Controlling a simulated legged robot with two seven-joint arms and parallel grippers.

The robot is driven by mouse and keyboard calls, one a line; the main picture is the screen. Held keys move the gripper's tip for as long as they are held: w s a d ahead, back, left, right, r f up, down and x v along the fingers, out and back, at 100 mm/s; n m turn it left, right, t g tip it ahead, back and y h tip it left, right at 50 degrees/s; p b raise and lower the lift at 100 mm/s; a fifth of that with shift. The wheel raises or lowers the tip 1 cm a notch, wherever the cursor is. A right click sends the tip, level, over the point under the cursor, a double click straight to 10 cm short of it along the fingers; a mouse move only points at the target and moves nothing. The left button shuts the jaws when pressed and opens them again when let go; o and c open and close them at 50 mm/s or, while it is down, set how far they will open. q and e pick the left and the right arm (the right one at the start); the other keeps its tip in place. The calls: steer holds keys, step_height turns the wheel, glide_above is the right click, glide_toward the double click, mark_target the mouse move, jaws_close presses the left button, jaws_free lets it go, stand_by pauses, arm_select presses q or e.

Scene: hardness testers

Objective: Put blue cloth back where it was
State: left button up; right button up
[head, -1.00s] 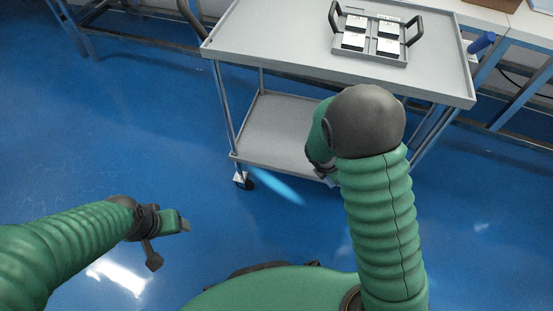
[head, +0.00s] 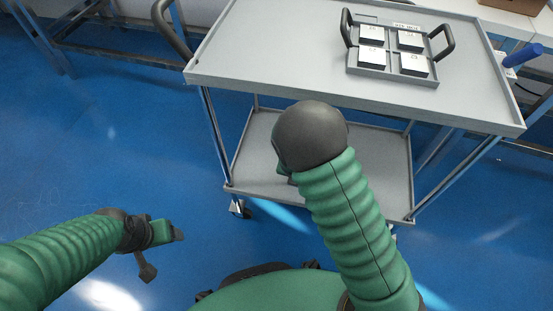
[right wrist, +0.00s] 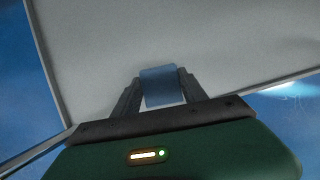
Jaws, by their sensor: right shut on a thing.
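The blue cloth (right wrist: 160,88) sits between the two dark fingers of my right gripper (right wrist: 161,77) in the right wrist view. My right gripper is shut on it. A plain grey surface lies beyond the cloth in that view. In the head view, my right arm's dark elbow hides the right gripper and the cloth. My left gripper (head: 178,236) hangs over the blue floor at the lower left, away from the cart. Its fingers are too small to tell whether they are apart.
A grey two-level cart (head: 270,60) stands ahead. On its top is a grey handled tray (head: 392,73) with several white-topped blocks. The lower shelf (head: 255,150) is partly hidden by my arm. A blue cylindrical thing (head: 522,54) is at the right. The top's left side is clear.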

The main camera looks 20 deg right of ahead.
steer(key=w+a, duration=0.1)
steer(key=w, duration=0.1)
steer(key=w+a, duration=0.2)
steer(key=w, duration=0.1)
steer(key=w+a+f+b, duration=0.1)
steer(key=w, duration=0.2)
steer(key=shift+a+f, duration=0.1)
steer(key=shift+a, duration=0.25)
step_height(320, 180, down, 4)
steer(key=b, duration=0.3)
steer(key=shift+s, duration=0.1)
steer(key=shift+c, duration=0.5)
steer(key=shift+r, duration=0.35)
arm_select(q)
steer(key=x, duration=0.3)
steer(key=shift+s, duration=0.35)
arm_select(e)
steer(key=shift+f, duration=0.15)
steer(key=o, duration=1.4)
